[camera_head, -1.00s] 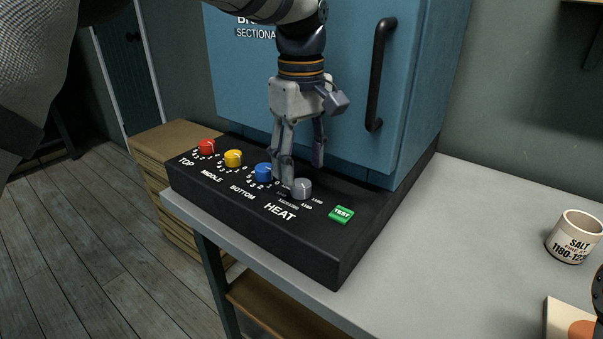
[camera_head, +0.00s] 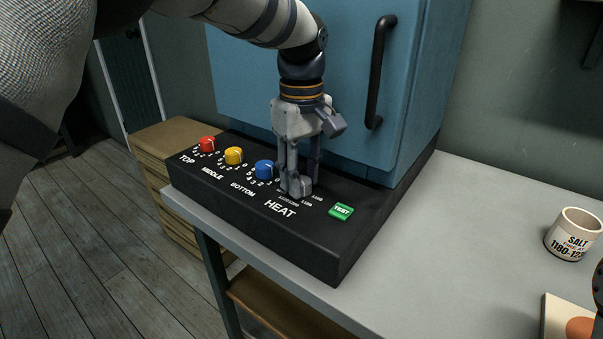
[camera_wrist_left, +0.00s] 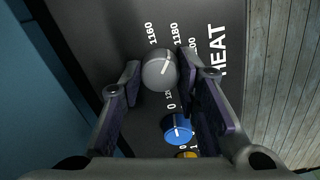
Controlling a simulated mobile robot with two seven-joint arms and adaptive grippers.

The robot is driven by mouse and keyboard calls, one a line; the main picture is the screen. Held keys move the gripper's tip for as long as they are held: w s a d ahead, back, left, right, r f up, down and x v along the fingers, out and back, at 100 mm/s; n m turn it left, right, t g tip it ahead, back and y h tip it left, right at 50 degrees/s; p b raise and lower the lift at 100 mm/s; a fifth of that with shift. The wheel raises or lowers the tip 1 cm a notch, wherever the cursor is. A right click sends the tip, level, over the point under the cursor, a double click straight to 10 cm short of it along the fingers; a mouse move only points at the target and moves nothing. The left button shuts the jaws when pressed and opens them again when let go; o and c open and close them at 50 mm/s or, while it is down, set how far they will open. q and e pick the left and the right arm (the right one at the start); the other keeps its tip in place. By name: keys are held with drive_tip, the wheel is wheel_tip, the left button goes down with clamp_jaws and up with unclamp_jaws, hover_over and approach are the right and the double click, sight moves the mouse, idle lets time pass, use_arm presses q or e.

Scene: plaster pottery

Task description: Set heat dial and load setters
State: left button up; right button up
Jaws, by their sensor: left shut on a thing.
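The grey HEAT dial (camera_wrist_left: 158,70) sits on the black control panel (camera_head: 318,248) in front of the blue kiln. My left gripper (camera_head: 298,188) is lowered over it, shut on it, with one finger on each side; in the head view the fingers mostly hide it. In the left wrist view its white pointer line slants toward the 1180 mark. The red TOP knob (camera_head: 207,144), yellow MIDDLE knob (camera_head: 233,156) and blue BOTTOM knob (camera_head: 264,169) stand in a row left of the gripper. A green TEST button (camera_head: 341,210) is at the right.
The blue kiln (camera_head: 345,75) with a black vertical handle (camera_head: 380,72) rises close behind my left gripper. The table between is clear.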

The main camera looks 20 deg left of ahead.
use_arm(q)
drive_tip(key=m, duration=0.4)
drive_tip(key=shift+r+p, duration=0.1)
drive_tip(key=shift+p, duration=0.25)
drive_tip(key=m, duration=0.5)
drive_tip(key=shift+m, duration=0.3)
drive_tip(key=m, duration=1.1)
use_arm(e)
drive_tip(key=shift+w+r+t, duration=0.3)
drive_tip(key=shift+w+r, duration=0.4)
drive_tip(key=shift+w, duration=0.05)
use_arm(q)
drive_tip(key=shift+m, duration=0.4)
drive_tip(key=o, duration=1.2)
